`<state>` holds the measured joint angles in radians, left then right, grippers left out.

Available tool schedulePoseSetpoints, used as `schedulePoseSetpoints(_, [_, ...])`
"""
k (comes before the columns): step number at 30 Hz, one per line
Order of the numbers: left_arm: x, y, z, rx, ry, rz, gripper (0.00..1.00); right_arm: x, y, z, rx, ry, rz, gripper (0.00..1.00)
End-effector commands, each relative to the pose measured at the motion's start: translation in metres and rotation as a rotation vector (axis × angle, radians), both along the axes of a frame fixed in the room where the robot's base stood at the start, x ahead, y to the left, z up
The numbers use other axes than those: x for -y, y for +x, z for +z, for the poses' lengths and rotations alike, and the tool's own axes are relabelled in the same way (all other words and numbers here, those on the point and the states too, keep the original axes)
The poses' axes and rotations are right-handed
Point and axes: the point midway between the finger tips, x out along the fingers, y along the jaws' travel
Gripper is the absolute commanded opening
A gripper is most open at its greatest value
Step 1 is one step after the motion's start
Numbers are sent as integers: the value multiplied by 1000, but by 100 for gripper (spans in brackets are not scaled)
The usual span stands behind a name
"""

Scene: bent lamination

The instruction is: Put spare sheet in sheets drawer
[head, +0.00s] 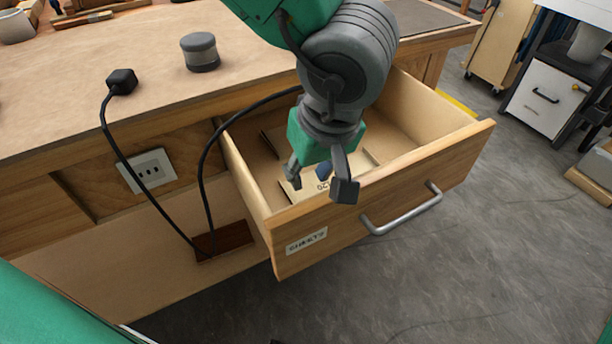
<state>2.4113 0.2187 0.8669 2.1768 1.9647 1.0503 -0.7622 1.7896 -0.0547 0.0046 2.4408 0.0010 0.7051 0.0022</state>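The drawer (383,180) is pulled out from the wooden bench and has a metal handle and a small white label (306,241) on its front. A pale sheet (305,192) with dark printed characters lies low inside it, partly hidden by my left gripper. I cannot tell whether it is the spare sheet or whether other sheets lie under it. My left gripper (318,183) points down over the drawer, above the pale sheet, with its fingers spread apart. I see nothing held between them. My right gripper is not in view.
A grey round container (200,52) and a black plug (122,81) with a cable sit on the bench top (75,95). The cable loops down past a wall socket (147,171), close to the drawer's left side. A white cabinet (545,95) stands at right; the floor between is open.

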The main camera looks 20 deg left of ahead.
Motion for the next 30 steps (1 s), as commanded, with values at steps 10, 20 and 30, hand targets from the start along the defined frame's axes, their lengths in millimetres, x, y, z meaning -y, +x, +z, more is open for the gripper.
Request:
schedulePoseSetpoints(10, [13,-8,56,0,-1,1,26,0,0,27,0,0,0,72])
schedulePoseSetpoints(20, [14,-9,60,-1,1,0,26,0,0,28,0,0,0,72])
schedulePoseSetpoints(30, [14,-9,61,0,1,1,26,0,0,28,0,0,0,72])
